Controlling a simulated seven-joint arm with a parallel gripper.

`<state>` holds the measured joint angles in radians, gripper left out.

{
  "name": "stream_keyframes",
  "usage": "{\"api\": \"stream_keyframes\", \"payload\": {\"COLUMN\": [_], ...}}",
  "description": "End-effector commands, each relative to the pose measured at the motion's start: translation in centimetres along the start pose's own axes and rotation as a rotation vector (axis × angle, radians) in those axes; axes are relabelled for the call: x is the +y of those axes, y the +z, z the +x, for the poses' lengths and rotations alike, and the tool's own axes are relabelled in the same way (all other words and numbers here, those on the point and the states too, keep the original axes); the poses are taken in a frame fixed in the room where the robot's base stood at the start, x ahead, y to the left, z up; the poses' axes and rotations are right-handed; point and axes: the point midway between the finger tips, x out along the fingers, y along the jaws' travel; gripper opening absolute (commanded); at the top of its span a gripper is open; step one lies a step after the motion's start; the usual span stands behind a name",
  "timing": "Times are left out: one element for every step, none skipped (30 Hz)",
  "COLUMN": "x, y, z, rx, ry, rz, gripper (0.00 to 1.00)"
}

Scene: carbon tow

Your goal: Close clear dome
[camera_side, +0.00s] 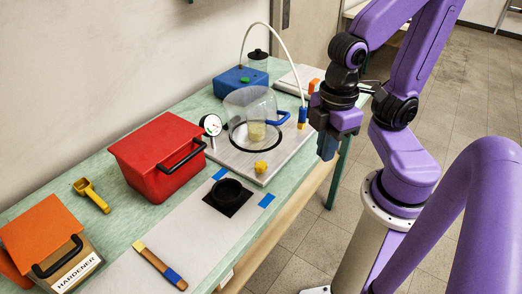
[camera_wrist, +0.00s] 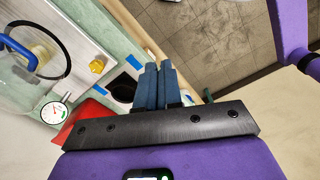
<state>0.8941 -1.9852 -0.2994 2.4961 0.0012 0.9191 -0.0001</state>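The clear dome (camera_side: 247,104) stands over the pale plate at the back of the bench, around a small yellowish cup (camera_side: 256,131). A black ring (camera_side: 237,142) lies on the plate about its foot. I cannot tell whether the rim sits flat on the ring. A blue handle (camera_side: 283,118) is on the dome's right side; it also shows in the wrist view (camera_wrist: 18,50) at the left edge. My gripper (camera_side: 327,148) hangs right of the plate, apart from the dome and handle. In the wrist view its blue fingers (camera_wrist: 158,66) are together, with nothing seen between them.
A dial gauge (camera_side: 211,125) and a yellow knob (camera_side: 261,167) stand at the plate. A white hose (camera_side: 283,42) arches from the blue box (camera_side: 239,80) behind. A red box (camera_side: 159,155) is at left, a black bowl (camera_side: 228,191) in front. The floor side is clear.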

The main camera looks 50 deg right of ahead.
Motion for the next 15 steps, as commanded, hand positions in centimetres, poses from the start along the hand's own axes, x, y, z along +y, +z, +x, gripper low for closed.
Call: {"api": "stream_keyframes", "payload": {"x": [0.3,0.5,1.0,1.5,2.1,2.9,3.7,4.4,5.5,6.3,7.1,8.2,9.0,9.8,11.0], "y": [-0.3,-0.5,-0.9,-1.3,-1.7,-2.3,-2.7,-3.1,-3.6,-3.9,-4.2,-4.6,-4.8,-5.1,-5.3], "z": [-0.2,-0.3,-0.5,-0.7,-0.9,-1.1,-1.4,-1.6,-1.9,-2.1,-2.4,-2.6,-2.9,-3.0,-3.3], "rx": [-0.001,-0.006,-0.015,-0.025,-0.034,-0.049,-0.062,-0.074,-0.091,-0.104,-0.116,-0.132,-0.145,-0.157,-0.173], "ry": [-0.001,0.0,0.001,0.001,0.002,0.003,0.002,0.002,0.0,-0.001,-0.003,-0.006,-0.009,-0.012,-0.017], "rz": [0.013,0.025,0.047,0.067,0.09,0.124,0.152,0.181,0.219,0.248,0.277,0.314,0.343,0.37,0.408], "gripper": [0.0,0.0,0.0,0.0,0.0,0.0,0.0,0.0,0.0,0.0,0.0,0.0,0.0,0.0,0.0]}}
